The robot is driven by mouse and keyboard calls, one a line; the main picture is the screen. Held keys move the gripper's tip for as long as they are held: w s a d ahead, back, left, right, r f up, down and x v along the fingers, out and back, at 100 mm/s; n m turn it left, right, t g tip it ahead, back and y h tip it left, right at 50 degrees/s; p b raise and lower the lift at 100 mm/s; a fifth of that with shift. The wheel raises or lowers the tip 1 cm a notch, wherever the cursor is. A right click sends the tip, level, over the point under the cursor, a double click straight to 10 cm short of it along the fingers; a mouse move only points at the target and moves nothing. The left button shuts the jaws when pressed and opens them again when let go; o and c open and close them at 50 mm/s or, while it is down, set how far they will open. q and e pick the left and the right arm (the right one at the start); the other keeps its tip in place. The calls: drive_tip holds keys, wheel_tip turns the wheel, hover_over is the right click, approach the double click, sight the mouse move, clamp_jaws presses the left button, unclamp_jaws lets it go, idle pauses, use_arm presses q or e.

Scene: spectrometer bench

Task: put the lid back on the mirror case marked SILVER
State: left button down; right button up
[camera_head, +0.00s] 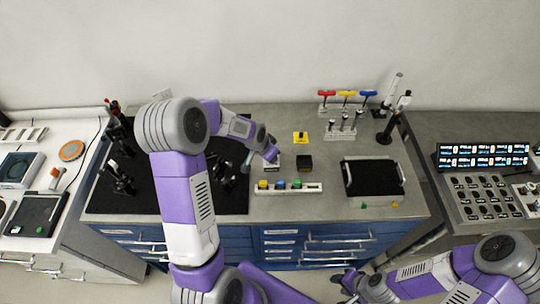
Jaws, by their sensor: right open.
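A small dark square case (304,162) sits on the grey bench right of centre. A pale, low case-like item (272,165) is just left of it, partly hidden under my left gripper. No marking is legible, so I cannot tell which one is SILVER or which piece is its lid. A yellow square with a dark spot (301,138) lies behind the dark case. My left gripper (268,156) points down at the pale item; its fingers are too small and covered to read. My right gripper (345,284) is open and empty, low in front of the blue drawers.
A white rack with coloured blocks (310,188) lies in front of the cases. Red, yellow and blue-handled tools (347,95) stand behind. Dark optics mounts (118,178) stand on a black mat (150,205) at left.

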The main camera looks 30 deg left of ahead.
use_arm(q)
drive_tip(key=c, duration=0.5)
unclamp_jaws()
drive_tip(key=shift+r, duration=0.1)
drive_tip(key=shift+r+p, duration=2.25)
drive_tip(key=shift+r, duration=1.2)
clamp_jaws()
drive_tip(key=shift+f, duration=0.25)
